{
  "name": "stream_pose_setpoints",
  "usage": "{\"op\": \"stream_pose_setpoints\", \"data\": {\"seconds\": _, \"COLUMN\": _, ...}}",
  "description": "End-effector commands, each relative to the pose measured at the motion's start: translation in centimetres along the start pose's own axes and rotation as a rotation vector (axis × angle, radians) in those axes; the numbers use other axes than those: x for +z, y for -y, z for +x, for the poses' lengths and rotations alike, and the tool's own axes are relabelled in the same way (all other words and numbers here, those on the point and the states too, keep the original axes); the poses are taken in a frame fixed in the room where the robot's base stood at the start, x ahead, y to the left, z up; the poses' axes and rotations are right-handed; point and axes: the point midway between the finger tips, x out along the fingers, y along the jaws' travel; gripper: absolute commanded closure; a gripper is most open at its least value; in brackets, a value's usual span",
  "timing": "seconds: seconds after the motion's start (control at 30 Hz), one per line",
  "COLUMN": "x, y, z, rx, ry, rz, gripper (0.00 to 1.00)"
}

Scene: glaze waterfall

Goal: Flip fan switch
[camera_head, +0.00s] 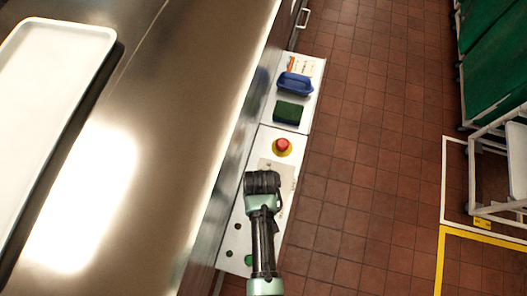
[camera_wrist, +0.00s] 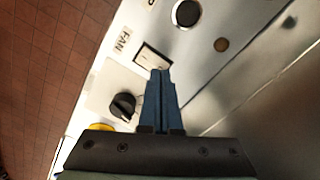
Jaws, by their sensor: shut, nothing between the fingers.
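The fan switch (camera_wrist: 148,56) is a small rocker in a dark frame beside the printed FAN label (camera_wrist: 122,41) in the wrist view. My gripper (camera_wrist: 160,73) is shut and empty, its blue fingertips at the near edge of the switch and overlapping it in the picture. I cannot tell whether they touch it. In the head view my arm (camera_head: 263,215) reaches over the white control panel (camera_head: 264,156) and hides the switch and the fingertips.
A black knob (camera_wrist: 123,106) sits left of my fingers, with a black round control (camera_wrist: 187,13) beyond.

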Motion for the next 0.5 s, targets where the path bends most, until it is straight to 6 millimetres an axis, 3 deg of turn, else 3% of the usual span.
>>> {"op": "stream_pose_setpoints", "data": {"seconds": 0.5, "x": -0.01, "y": 0.00, "z": 0.84, "rx": 0.000, "ry": 0.000, "rz": 0.000, "gripper": 1.00}}
